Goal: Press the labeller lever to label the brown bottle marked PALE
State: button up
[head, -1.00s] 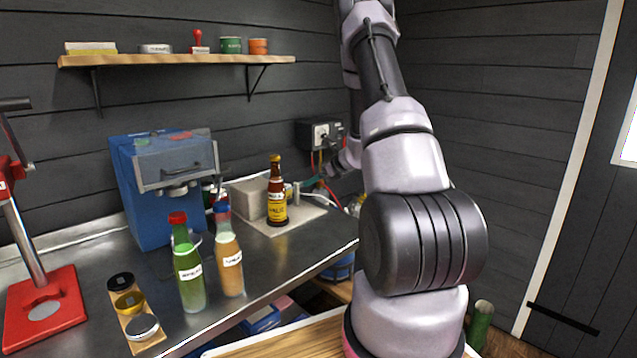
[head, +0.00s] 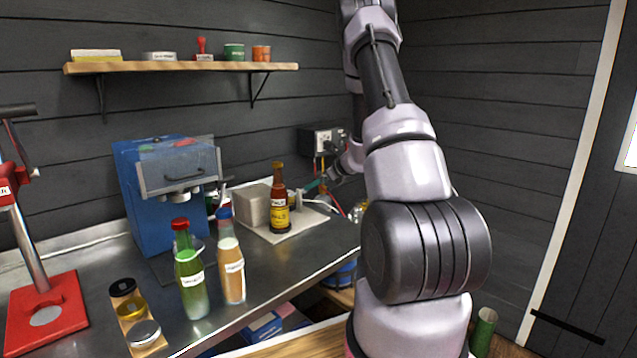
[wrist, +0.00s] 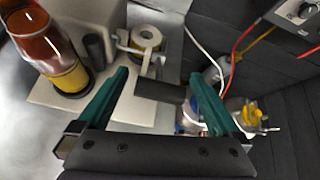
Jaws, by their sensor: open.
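The brown bottle (head: 280,203) with a yellow label stands upright on the pale base plate (head: 300,228) of the labeller (head: 254,206); its lettering is too small to read surely. In the wrist view the bottle (wrist: 42,50) is at the upper left, beside the labeller's block and a dark post. A white label roll (wrist: 146,38) sits behind a dark cylindrical lever handle (wrist: 158,92). My gripper (wrist: 158,76) is open with green fingers, one on each side of the handle; I cannot tell whether they touch it. In the head view my gripper is small and partly hidden.
A green bottle (head: 190,275) and an orange bottle (head: 230,265) stand at the bench front. A blue machine (head: 150,200) is behind them, and a red capper (head: 45,310) stands at left. A wall socket box (head: 322,140) with cables is behind my gripper. Yellow-topped items (wrist: 248,112) lie right.

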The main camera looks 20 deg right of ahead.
jog(key=v, duration=1)
jog(key=shift+s+r, duration=0.2)
jog(key=s+a+r+n+g+y, duration=0.2)
jog(key=s+a+r+n, duration=0.4)
jog(key=a+r, duration=0.25)
jog(key=s+a+r+n+g+y, duration=0.1)
jog(key=s+a+r+n, duration=0.5)
jog(key=a, duration=0.4)
jog(key=s+a+r+n+h, duration=0.1)
jog(key=s+r+n+h, duration=0.1)
jog(key=s+n, duration=0.5)
jog(key=s+a+r+n+h, duration=0.1)
jog(key=s+r+n, duration=0.4)
jog(key=s, duration=0.6)
jog(key=shift+s+a+n+h, duration=0.3)
jog(key=shift+n+h, duration=0.5)
jog(key=shift+n, duration=0.1)
